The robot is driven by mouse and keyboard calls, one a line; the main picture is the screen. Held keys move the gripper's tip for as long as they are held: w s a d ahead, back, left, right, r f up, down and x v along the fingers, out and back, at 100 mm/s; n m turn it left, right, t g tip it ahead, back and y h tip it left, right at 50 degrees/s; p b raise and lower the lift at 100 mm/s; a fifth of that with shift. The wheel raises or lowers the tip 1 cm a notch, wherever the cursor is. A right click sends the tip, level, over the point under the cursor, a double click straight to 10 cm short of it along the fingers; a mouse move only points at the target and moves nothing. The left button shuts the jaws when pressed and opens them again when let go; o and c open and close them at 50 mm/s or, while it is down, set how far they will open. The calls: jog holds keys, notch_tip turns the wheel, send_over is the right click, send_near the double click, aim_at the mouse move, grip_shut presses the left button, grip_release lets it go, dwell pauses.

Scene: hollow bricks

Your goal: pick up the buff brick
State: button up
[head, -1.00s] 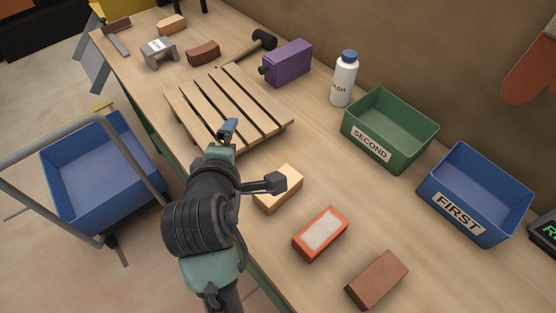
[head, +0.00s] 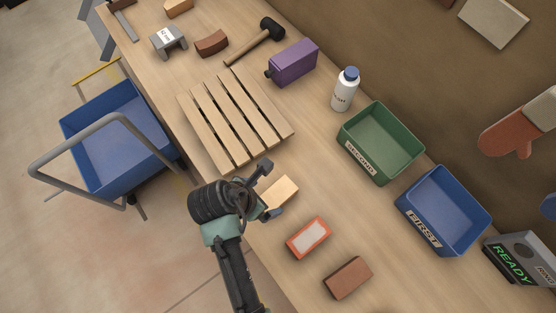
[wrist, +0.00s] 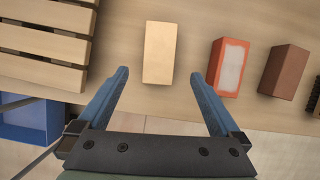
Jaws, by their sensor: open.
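The buff brick (head: 281,191) is a pale tan block lying on the bench near its front edge. In the wrist view the buff brick (wrist: 160,52) lies ahead of the fingertips, roughly midway between their lines. My gripper (head: 270,190) is at this brick in the head view, partly covering its left end. In the wrist view my gripper (wrist: 160,75) is open, with two blue fingers spread and nothing between them. Whether the fingers are level with the brick or above it is hard to tell.
An orange brick with a pale face (head: 308,238) and a red-brown brick (head: 348,278) lie to the right. A slatted wooden pallet (head: 222,108) lies to the left. A green bin (head: 410,165) and a blue bin (head: 470,210) stand behind. A blue cart (head: 110,150) stands off the bench.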

aim_at(276, 195)
jog(key=x, duration=0.4)
jog(key=shift+f, duration=0.2)
jog(key=shift+p+x, duration=0.3)
jog(key=shift+x, duration=2.3)
jog(key=shift+w+d+f, duration=0.2)
jog(key=shift+w+f, duration=0.05)
jog(key=shift+f, duration=0.1)
jog(key=shift+f, duration=0.25)
jog(key=shift+w, duration=0.1)
grip_shut()
